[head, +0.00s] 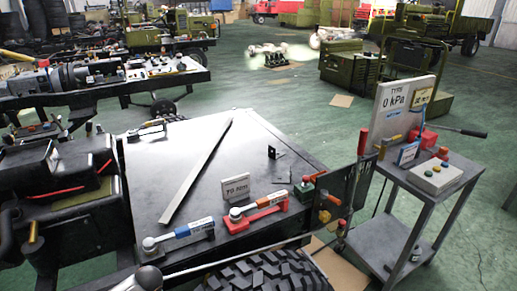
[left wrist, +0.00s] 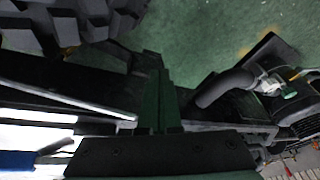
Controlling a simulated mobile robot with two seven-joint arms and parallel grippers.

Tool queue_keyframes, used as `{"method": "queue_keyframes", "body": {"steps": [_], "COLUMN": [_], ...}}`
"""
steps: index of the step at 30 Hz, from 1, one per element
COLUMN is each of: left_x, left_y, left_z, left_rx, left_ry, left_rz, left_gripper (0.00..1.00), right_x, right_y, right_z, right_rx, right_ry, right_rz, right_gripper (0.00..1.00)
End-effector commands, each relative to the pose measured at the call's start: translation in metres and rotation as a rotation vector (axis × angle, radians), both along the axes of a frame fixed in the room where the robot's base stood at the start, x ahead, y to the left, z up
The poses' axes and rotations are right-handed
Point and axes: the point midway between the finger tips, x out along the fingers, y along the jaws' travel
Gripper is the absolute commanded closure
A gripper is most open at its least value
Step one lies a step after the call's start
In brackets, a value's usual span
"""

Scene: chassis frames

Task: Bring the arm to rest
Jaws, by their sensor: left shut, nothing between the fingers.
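My left gripper (left wrist: 160,76) shows in the left wrist view, its two dark green fingers together in the middle with nothing between them. Below and around it are dark chassis parts, a black tire (left wrist: 75,15) at the upper left and a black curved pipe (left wrist: 225,88) to the right. The fingers appear apart from the tire and the pipe. I cannot clearly make out either gripper in the head view. My right gripper is not in view.
In the head view, a grey workbench (head: 180,150) holds a blue-handled tool (head: 190,229), a red-handled tool (head: 255,210) and a long metal bar (head: 197,170). A tire (head: 265,272) is at the front. Green floor (head: 300,105) is open behind.

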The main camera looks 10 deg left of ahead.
Motion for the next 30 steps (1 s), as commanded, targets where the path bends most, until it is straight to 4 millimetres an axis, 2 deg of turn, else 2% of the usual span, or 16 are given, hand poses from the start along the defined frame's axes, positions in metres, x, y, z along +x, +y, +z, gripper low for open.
{"method": "queue_keyframes", "body": {"steps": [1,6,11,15,21,28,30], "left_x": [-0.012,-0.042,-0.073,-0.098,-0.125,-0.149,-0.147], "left_y": [-0.009,-0.040,-0.062,-0.072,-0.077,-0.079,-0.099], "left_z": [-0.013,-0.040,-0.046,-0.036,-0.011,0.023,0.018], "left_rx": [-0.030,-0.107,-0.109,-0.041,0.119,0.325,0.278], "left_ry": [0.004,-0.039,-0.121,-0.203,-0.283,-0.336,-0.377], "left_rz": [-0.089,-0.448,-0.810,-1.104,-1.426,-1.701,-1.626], "left_gripper": [1.00,1.00,1.00,1.00,1.00,1.00,1.00], "right_x": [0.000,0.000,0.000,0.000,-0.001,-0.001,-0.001], "right_y": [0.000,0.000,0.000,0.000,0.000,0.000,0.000], "right_z": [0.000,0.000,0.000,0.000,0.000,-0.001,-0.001], "right_rx": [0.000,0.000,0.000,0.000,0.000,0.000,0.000], "right_ry": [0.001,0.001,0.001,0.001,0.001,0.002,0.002], "right_rz": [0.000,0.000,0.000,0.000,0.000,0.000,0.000], "right_gripper": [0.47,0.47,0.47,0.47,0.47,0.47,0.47]}}
